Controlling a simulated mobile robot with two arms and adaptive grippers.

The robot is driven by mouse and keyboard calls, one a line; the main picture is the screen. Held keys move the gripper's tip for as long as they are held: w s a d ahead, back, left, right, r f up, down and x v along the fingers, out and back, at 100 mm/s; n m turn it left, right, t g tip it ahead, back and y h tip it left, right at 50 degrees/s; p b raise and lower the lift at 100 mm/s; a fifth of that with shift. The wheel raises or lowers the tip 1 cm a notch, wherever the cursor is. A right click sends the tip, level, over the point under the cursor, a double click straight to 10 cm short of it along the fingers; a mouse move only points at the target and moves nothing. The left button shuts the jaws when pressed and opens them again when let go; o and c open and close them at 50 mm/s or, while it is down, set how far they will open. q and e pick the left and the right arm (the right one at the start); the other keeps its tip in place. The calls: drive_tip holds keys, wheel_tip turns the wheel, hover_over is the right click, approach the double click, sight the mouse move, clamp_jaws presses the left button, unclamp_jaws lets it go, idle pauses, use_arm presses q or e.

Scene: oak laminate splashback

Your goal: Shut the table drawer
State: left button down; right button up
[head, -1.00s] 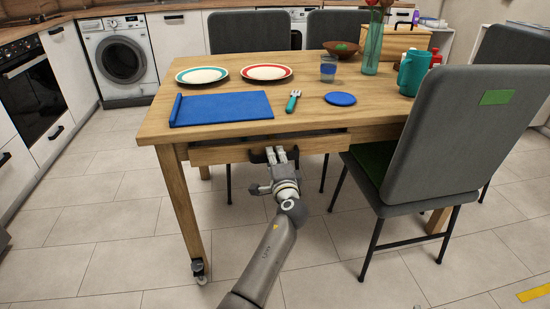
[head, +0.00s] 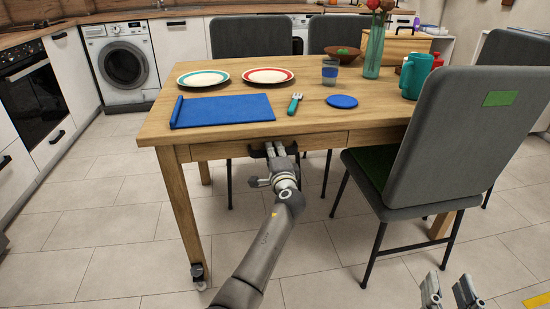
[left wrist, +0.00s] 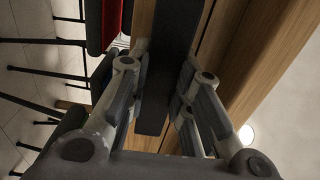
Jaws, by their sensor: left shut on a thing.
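The wooden table (head: 225,135) has a drawer (head: 222,150) under its top, and the drawer front looks flush, or nearly so, with the table's frame. The drawer's dark handle (head: 257,153) also shows as a dark bar in the left wrist view (left wrist: 168,60). My left gripper (head: 275,152) is shut on this handle, with a finger on each side of the bar in the left wrist view (left wrist: 157,95). My right gripper (head: 452,291) is at the lower right of the head view, its fingers apart and empty.
A grey chair (head: 450,130) stands close to the right of the drawer. The floor before the drawer is clear.

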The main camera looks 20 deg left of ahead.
use_arm(q)
drive_tip(key=shift+w+a+r, duration=0.1)
drive_tip(key=shift+r, duration=0.05)
drive_tip(key=c, duration=1.6)
unclamp_jaws()
drive_tip(key=shift+c, duration=0.2)
drive_tip(key=o, duration=0.4)
drive_tip(key=shift+w+a+f, duration=0.1)
drive_tip(key=shift+w+f, duration=0.1)
drive_tip(key=shift+c, duration=0.2)
drive_tip(key=shift+s, duration=0.1)
drive_tip(key=v, duration=1.2)
